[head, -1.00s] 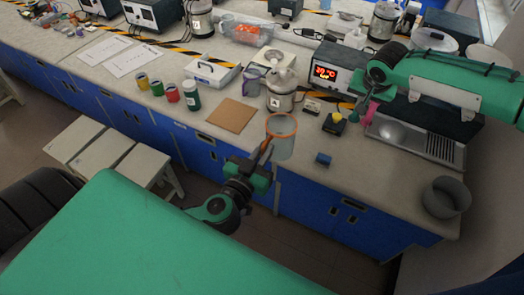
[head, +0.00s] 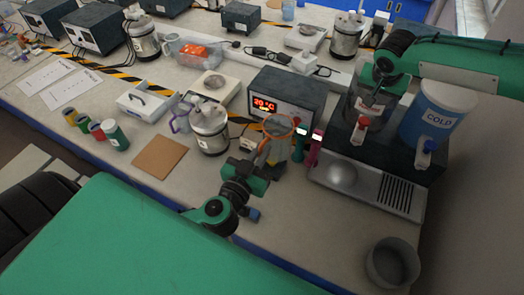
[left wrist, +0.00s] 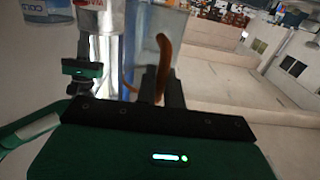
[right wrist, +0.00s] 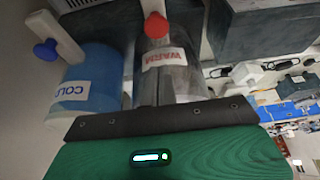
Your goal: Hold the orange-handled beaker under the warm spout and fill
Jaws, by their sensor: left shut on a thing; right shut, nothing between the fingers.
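The clear beaker (head: 275,150) with an orange rim is held by my left gripper (head: 262,168), apart from the dispensers and to their left. In the left wrist view the orange handle (left wrist: 163,70) is between the shut fingers; the beaker's glass (left wrist: 168,22) rises behind it. I cannot tell whether it holds liquid. The warm dispenser (head: 362,105) has a red tap (head: 362,122); its WARM label shows in the right wrist view (right wrist: 166,59). My right gripper (head: 374,92) is shut and empty, at the warm dispenser; whether it touches is unclear.
The cold dispenser (head: 438,108) with a blue tap (head: 430,146) stands right of the warm one. A metal drip tray (head: 365,190) lies in front. Teal (head: 300,145) and pink (head: 314,152) objects stand beside the beaker. A grey bowl (head: 392,262) sits at the front right.

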